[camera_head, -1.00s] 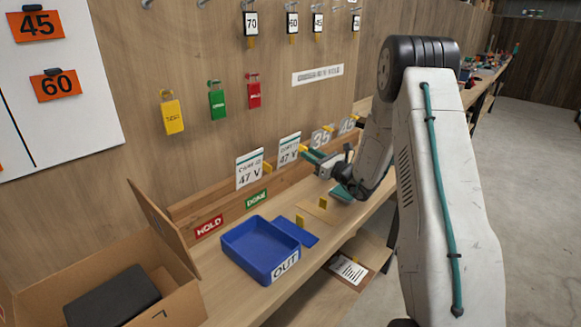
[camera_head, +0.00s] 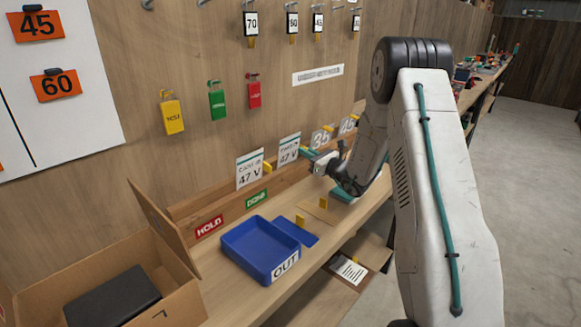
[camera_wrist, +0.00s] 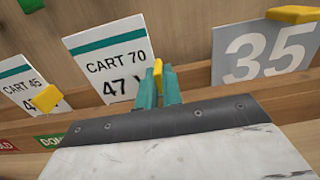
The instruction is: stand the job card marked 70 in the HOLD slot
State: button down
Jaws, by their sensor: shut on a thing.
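The job card marked 70 (camera_wrist: 113,62), white with a teal band, reads CART 70 in the wrist view. It stands in the wooden rail and also shows in the head view (camera_head: 288,150). My gripper (camera_wrist: 158,92) has its teal fingers shut on the card's yellow tab (camera_wrist: 158,72); in the head view my gripper (camera_head: 311,155) is at the card's right edge. The red HOLD label (camera_head: 209,227) is on the rail's front at the left, with no card standing above it. The green DONE label (camera_head: 256,199) is right of it.
A CART 45 card (camera_wrist: 32,90) stands left of the 70 card, and a grey 35 plate (camera_wrist: 265,50) stands close on its right. A blue OUT tray (camera_head: 262,248) sits before the rail. An open cardboard box (camera_head: 180,295) stands at the left end, near HOLD.

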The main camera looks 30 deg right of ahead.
jog(key=shift+r, duration=0.25)
jog(key=shift+r, duration=0.65)
jog(key=shift+r, duration=0.2)
jog(key=shift+r, duration=0.55)
jog(key=shift+r, duration=0.1)
jog(key=shift+s+d+r, duration=0.25)
jog(key=shift+s+r, duration=0.4)
jog(key=shift+s, duration=0.05)
jog(key=shift+s+d+r, duration=0.25)
jog(key=shift+s+r, duration=0.4)
jog(key=shift+s, duration=0.05)
